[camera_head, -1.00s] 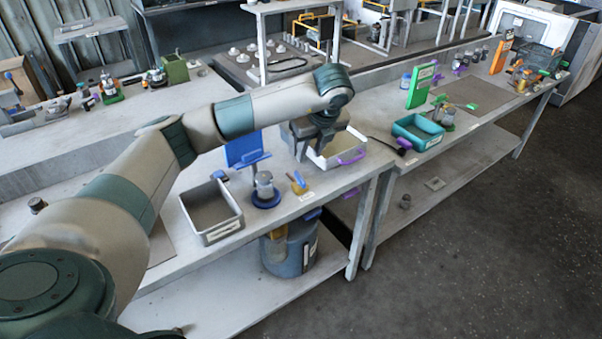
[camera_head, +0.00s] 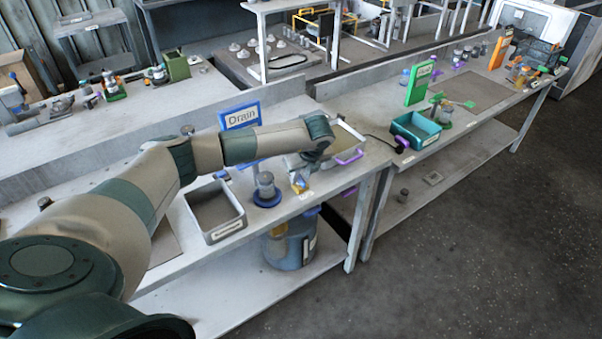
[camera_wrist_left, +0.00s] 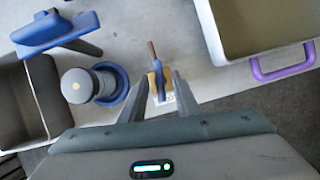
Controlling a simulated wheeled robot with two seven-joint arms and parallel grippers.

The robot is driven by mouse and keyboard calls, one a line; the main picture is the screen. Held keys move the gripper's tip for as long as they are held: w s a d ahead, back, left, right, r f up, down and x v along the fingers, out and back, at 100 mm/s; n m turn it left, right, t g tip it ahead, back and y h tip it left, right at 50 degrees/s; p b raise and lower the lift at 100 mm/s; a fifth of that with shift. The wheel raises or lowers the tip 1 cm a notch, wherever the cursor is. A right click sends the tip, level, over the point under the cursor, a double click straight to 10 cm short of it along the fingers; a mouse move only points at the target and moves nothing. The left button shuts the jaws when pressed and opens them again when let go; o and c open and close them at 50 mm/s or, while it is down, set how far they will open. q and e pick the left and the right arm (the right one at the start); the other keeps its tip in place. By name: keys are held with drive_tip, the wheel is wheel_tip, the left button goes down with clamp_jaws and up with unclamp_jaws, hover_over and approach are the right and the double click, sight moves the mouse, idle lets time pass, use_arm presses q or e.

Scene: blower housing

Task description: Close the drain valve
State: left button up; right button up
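The drain valve is a small brass-yellow body with a blue lever (camera_head: 300,183); it stands near the front edge of the bench, right of a grey cylinder on a blue base. In the left wrist view the blue lever (camera_wrist_left: 156,82) lies between my fingers, with a brown rod end beyond it. My left gripper (camera_wrist_left: 158,85) is open, one finger on each side of the valve with visible gaps. In the head view its hand hangs above the valve and partly hides it. A blue Drain sign (camera_head: 240,116) stands behind. My right gripper is out of view.
A grey cylinder on a blue base (camera_head: 266,190) and a grey open bin (camera_head: 217,230) stand left of the valve. A tray with a purple handle (camera_head: 350,156) is close on the right. A grey-blue drum (camera_head: 297,251) sits below the bench.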

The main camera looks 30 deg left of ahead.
use_arm(q)
drive_tip(key=shift+c, duration=0.2)
clamp_jaws()
